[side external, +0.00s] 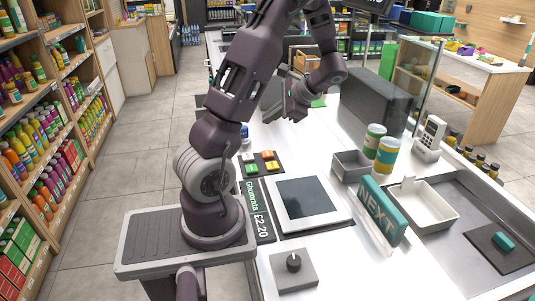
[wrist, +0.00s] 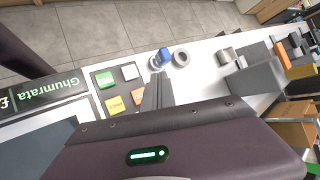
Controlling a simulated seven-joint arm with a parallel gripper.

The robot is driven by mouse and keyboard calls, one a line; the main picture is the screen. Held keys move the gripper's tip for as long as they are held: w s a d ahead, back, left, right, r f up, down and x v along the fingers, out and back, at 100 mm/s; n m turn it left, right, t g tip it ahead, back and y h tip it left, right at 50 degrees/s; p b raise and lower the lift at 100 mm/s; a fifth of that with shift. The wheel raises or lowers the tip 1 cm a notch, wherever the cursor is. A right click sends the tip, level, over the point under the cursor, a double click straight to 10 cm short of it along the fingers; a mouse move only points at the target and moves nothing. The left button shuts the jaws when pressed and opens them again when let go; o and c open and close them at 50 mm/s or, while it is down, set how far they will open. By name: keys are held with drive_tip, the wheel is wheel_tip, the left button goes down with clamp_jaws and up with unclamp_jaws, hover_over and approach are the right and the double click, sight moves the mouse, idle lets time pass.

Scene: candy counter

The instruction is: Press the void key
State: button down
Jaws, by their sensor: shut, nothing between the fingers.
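A dark key pad (side external: 258,174) lies on the white counter beside the tablet, with green, white, yellow and orange keys. In the wrist view the green key (wrist: 104,79) and white key (wrist: 130,72) are in one row, the yellow key (wrist: 115,104) and orange key (wrist: 139,96) in the other. The key labels are too small to read, so I cannot tell which is void. My gripper (side external: 291,118) is above the counter, beyond the pad and apart from it. Its closed fingers (wrist: 158,80) show just right of the pad in the wrist view, empty.
A tablet (side external: 305,197) and a price display (side external: 257,208) lie by the pad. A small blue-topped item (wrist: 165,55) and a dark ring (wrist: 181,57) stand near the fingers in the wrist view. Cans (side external: 387,154), a grey bin (side external: 351,166) and a NEXT bar (side external: 382,210) are to the right.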

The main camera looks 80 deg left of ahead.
sight(270, 154)
drive_tip(key=shift+f, duration=4.4)
drive_tip(key=shift+f, duration=0.4)
drive_tip(key=shift+f, duration=0.35)
drive_tip(key=shift+r, duration=0.75)
drive_tip(key=shift+r, duration=2.55)
